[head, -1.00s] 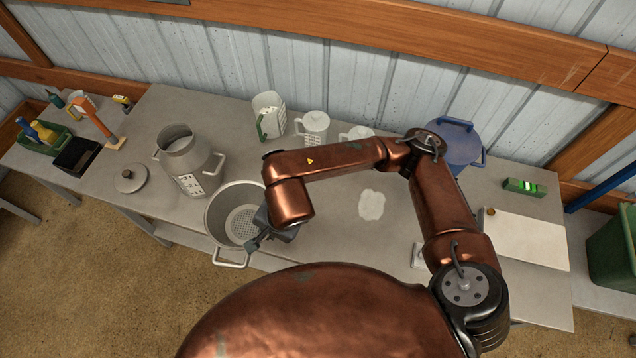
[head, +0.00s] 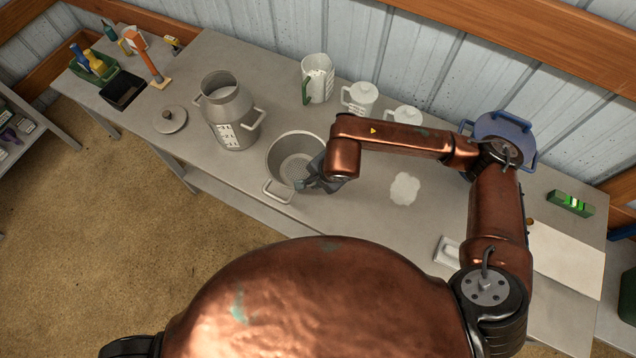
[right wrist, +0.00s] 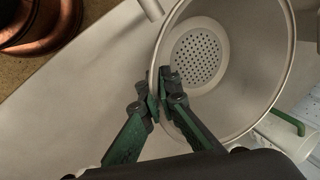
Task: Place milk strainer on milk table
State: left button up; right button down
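The milk strainer (head: 285,147) is a round metal bowl with a perforated bottom and a loop handle. It is over the milk table (head: 225,177) near the front edge, right of the milk can. I cannot tell whether it touches the tabletop. My right gripper (head: 308,183) is at its right rim. In the right wrist view the fingers (right wrist: 162,98) pinch the rim of the strainer (right wrist: 235,110), one finger inside and one outside. My left gripper is not in view.
A metal milk can (head: 232,112) and its lid (head: 171,120) stand at left. A white patch (head: 404,188) lies on the otherwise clear middle.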

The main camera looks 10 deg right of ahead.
jog(key=shift+w+d+f, duration=0.4)
jog(key=shift+w+f, duration=0.05)
jog(key=shift+f, duration=0.2)
jog(key=shift+w+f, duration=0.15)
jog(key=shift+f, duration=1.55)
jog(key=shift+d+f, duration=0.1)
jog(key=c, duration=2.7)
grip_release()
jog(key=shift+f+b, duration=0.1)
jog(key=shift+b, duration=0.25)
jog(key=o, duration=0.5)
jog(key=shift+o, duration=0.2)
jog(key=shift+r, duration=0.45)
jog(key=p+v, duration=0.1)
jog(key=v, duration=1)
jog(key=shift+s+r, duration=0.25)
